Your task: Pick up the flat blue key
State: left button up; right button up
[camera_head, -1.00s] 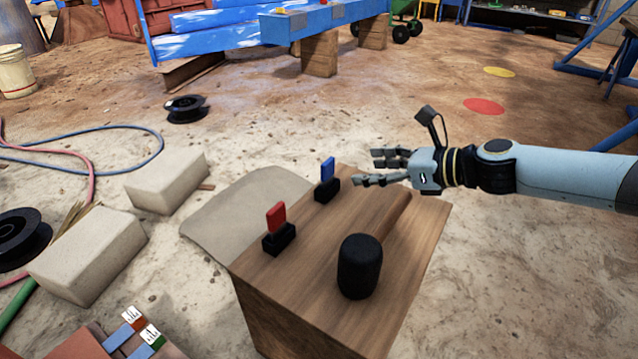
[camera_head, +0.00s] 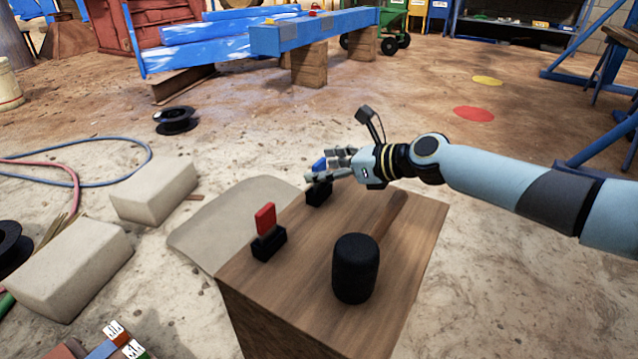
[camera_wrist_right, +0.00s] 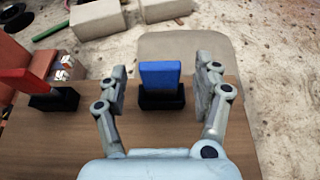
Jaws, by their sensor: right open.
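The flat blue key (camera_head: 319,165) stands upright in a small black holder (camera_head: 318,193) at the back left of the wooden block. My right gripper (camera_head: 322,168) is at the key, coming from the right, and its fingers partly hide it in the head view. In the right wrist view the blue key (camera_wrist_right: 160,75) stands between the two open fingers of my right gripper (camera_wrist_right: 163,85), with gaps on both sides. The left gripper does not show.
A red key (camera_head: 265,220) in a black holder (camera_head: 268,243) stands nearer on the wooden block (camera_head: 300,262). A mallet with a black head (camera_head: 355,268) lies at the right of the block. Pale stone blocks (camera_head: 153,190) lie on the ground at left.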

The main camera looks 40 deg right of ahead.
jog(key=shift+w+a, duration=0.1)
jog(key=shift+w, duration=0.15)
grip_shut()
dwell(0.3)
jog(key=shift+r, duration=0.1)
